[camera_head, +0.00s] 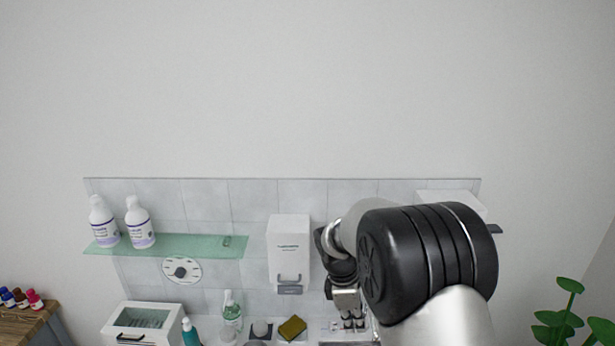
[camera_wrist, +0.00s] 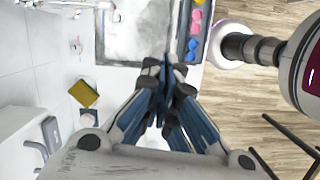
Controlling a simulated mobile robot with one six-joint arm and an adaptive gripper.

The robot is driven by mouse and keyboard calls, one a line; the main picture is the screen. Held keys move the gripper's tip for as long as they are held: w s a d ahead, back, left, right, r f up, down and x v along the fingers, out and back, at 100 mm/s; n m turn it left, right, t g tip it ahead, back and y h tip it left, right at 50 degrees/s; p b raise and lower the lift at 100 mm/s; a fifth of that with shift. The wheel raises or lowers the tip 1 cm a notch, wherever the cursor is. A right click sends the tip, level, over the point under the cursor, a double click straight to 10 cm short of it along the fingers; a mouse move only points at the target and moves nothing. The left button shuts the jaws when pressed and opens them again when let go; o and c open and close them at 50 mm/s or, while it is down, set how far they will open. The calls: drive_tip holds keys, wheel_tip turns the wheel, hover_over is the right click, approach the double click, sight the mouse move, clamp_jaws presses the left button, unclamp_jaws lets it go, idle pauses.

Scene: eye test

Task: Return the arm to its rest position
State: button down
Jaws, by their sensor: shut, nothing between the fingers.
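My gripper (camera_wrist: 168,68) shows in the wrist view, its blue-grey fingers together and nothing between them. It points toward the sink basin (camera_wrist: 135,40), over the counter's edge nearest the floor side. How high it is above the counter I cannot tell. In the head view my arm (camera_head: 430,255) is bent at the right of the middle, its black joint large in front of the tiled panel. The arm's joint hides part of the panel and counter behind it.
A yellow sponge (camera_head: 292,328) and bottles (camera_head: 232,310) stand on the counter. A white dispenser (camera_head: 289,250) and a glass shelf (camera_head: 180,246) with two white bottles are on the wall. A lidded white box (camera_head: 145,325) stands left, a plant (camera_head: 558,325) right. A dark tray (camera_wrist: 205,12) holds coloured items.

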drive_tip(key=s+d+r+m+t+y+b, duration=0.1)
drive_tip(key=s+d+r+m+b, duration=0.1)
drive_tip(key=s+r+m+b, duration=0.35)
drive_tip(key=s+f+m+t+b, duration=0.2)
drive_tip(key=s+m+b, duration=0.3)
drive_tip(key=s, duration=0.6)
drive_tip(key=s+f+m+t+y+b, duration=0.1)
drive_tip(key=s+f+m+b, duration=0.3)
drive_tip(key=s, duration=0.8)
drive_tip(key=d+m+b, duration=0.1)
drive_tip(key=m+b, duration=0.1)
drive_tip(key=b, duration=0.2)
drive_tip(key=shift+f+t+y+b, duration=0.3)
drive_tip(key=shift+f+t+b, duration=0.05)
drive_tip(key=shift+t+b, duration=0.05)
